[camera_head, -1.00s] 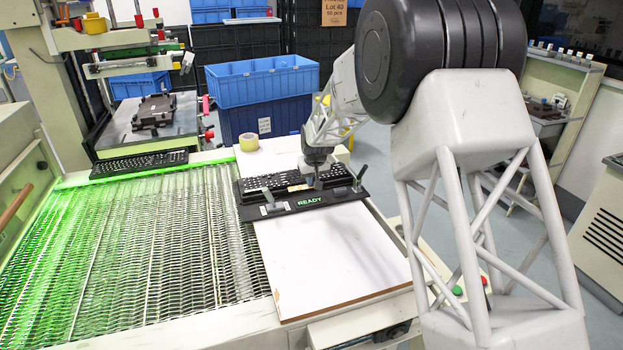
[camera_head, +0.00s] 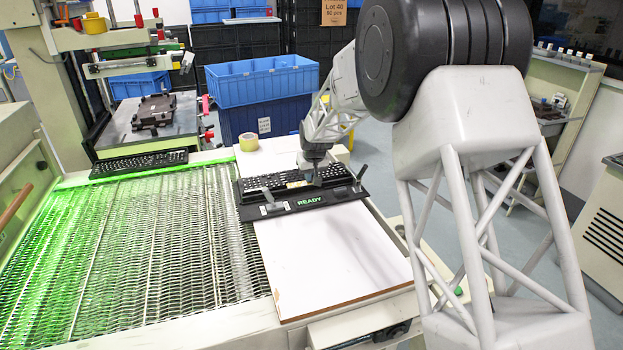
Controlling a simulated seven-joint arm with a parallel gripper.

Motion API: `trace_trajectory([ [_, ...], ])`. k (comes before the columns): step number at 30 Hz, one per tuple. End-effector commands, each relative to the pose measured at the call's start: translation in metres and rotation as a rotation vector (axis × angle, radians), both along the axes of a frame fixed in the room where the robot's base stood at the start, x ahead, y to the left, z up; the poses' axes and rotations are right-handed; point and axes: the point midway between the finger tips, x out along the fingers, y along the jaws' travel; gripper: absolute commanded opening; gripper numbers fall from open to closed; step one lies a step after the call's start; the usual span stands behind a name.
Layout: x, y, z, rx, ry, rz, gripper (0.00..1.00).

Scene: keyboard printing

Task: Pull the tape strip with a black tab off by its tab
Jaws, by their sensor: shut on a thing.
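A black keyboard (camera_head: 262,182) sits in a black fixture (camera_head: 262,213) on the white board. The fixture's front face reads "READY" in green. A small pale, yellowish strip (camera_head: 296,184) shows on the keyboard just left of my gripper; it may be the tape. My gripper (camera_head: 312,182) is over the right part of the keyboard, pointing down, its fingers small and dark. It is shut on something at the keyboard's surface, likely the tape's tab. The black tab cannot be made out against the keys and fingers.
Clamp levers (camera_head: 360,175) stand at the fixture's right end. A tape roll (camera_head: 249,142) lies behind it. Another keyboard (camera_head: 139,163) rests at the far end of the green-lit mesh conveyor (camera_head: 130,250). The white board (camera_head: 330,255) in front is clear.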

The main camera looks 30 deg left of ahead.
Motion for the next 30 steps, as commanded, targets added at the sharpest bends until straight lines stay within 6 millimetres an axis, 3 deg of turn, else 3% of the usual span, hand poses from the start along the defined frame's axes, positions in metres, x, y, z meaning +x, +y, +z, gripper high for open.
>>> trace_trajectory([
  [24,-0.010,0.011,0.067,0.001,-0.002,0.001,0.00],
  [30,-0.012,0.012,0.076,0.000,0.000,0.000,0.00],
])
